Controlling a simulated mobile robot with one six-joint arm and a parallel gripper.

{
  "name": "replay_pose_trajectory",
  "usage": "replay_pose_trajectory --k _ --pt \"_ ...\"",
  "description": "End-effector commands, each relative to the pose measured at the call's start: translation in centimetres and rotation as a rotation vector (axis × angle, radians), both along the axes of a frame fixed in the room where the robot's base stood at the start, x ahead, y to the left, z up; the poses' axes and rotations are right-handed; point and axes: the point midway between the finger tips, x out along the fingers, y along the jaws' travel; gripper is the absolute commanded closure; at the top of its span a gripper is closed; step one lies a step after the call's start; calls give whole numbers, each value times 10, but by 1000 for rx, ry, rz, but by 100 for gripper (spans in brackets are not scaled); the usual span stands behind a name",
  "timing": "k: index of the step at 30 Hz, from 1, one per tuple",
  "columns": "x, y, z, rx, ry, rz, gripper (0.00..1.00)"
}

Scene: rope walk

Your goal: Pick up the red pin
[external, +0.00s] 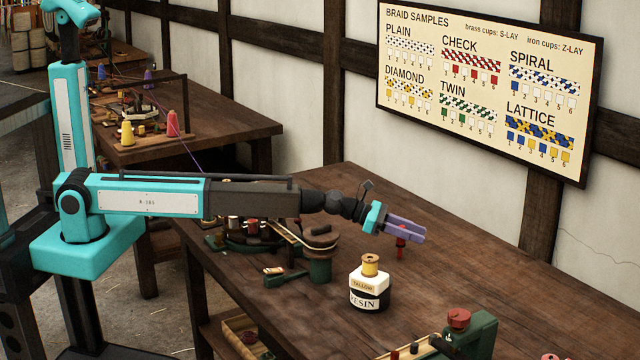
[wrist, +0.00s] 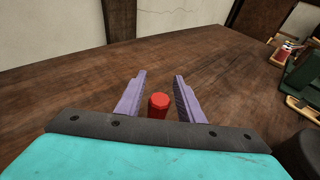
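The red pin (external: 401,243) stands upright on the wooden table, under and between the purple fingers of my gripper (external: 420,233) in the external view. In the wrist view the pin (wrist: 159,104) shows its red top between the two fingers (wrist: 160,80), nearer their base than their tips. There is a gap on each side of it, so my gripper is open around it. The fingers hide part of the pin in the external view.
A green device with a red knob (external: 459,318) is at the front right. Braiding gear (external: 320,238) stands left of the pin. The table (external: 480,260) right of it is clear.

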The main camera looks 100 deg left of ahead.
Motion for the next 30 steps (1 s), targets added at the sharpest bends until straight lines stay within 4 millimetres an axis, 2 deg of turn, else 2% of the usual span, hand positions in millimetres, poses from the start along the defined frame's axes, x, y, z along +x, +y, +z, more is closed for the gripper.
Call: replay_pose_trajectory --k 1,6,14,20,26,30 --pt "0 0 0 0 0 0 75" --pt "0 0 0 0 0 0 100" --pt "0 0 1 0 0 0 100" --pt "0 0 9 2 -1 -1 100" --pt "0 0 32 1 -2 1 100" --pt "0 0 56 3 -2 -1 100"
